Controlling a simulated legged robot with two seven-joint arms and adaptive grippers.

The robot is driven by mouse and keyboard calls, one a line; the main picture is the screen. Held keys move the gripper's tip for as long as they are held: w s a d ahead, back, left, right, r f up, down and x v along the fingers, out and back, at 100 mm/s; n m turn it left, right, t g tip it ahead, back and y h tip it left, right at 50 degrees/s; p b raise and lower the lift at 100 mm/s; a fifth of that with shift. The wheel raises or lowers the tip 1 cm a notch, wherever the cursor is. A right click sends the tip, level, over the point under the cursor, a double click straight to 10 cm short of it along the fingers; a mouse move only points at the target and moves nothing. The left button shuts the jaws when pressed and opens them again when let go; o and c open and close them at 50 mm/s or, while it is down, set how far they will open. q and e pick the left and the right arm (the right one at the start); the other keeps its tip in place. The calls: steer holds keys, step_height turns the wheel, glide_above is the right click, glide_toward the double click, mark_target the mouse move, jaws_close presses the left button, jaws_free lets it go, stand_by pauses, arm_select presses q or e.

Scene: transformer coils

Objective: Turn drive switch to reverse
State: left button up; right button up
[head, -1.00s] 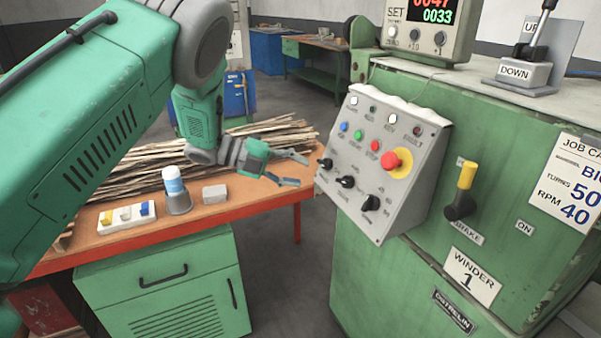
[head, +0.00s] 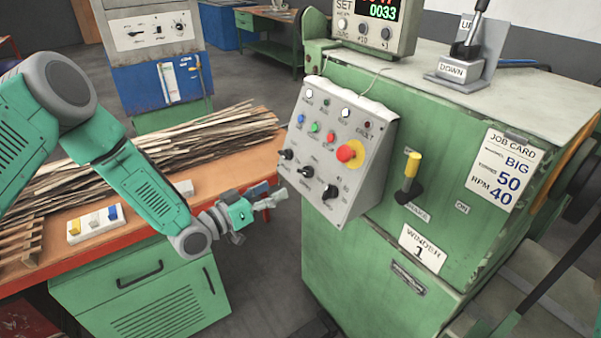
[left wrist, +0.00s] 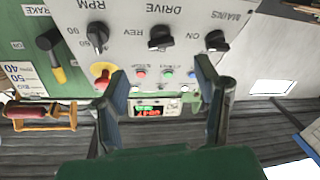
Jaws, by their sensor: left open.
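The grey sloped control panel (head: 345,125) is on the green winder cabinet. Its lower row has three black knobs. The drive switch (head: 307,171) is the middle one. In the left wrist view, which is upside down, the drive switch (left wrist: 160,38) sits under the DRIVE label, between the RPM knob (left wrist: 97,36) and the mains knob (left wrist: 217,41). My left gripper (head: 274,194) is open and empty, just left of the panel's lower edge and apart from the knobs. In the left wrist view its fingers (left wrist: 162,85) stand either side of the switch's column. My right gripper is not in view.
A red emergency button (head: 346,153) sits above the knobs, and a yellow-handled brake lever (head: 411,172) stands right of the panel. The orange workbench (head: 130,222) with wood strips (head: 190,143) lies left. Open floor shows between bench and winder.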

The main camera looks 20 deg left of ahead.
mark_target(306, 172)
arm_select(q)
steer(key=x, duration=0.9)
steer(key=shift+w+a, duration=0.15)
steer(key=shift+w, duration=0.3)
steer(key=shift+c, duration=0.5)
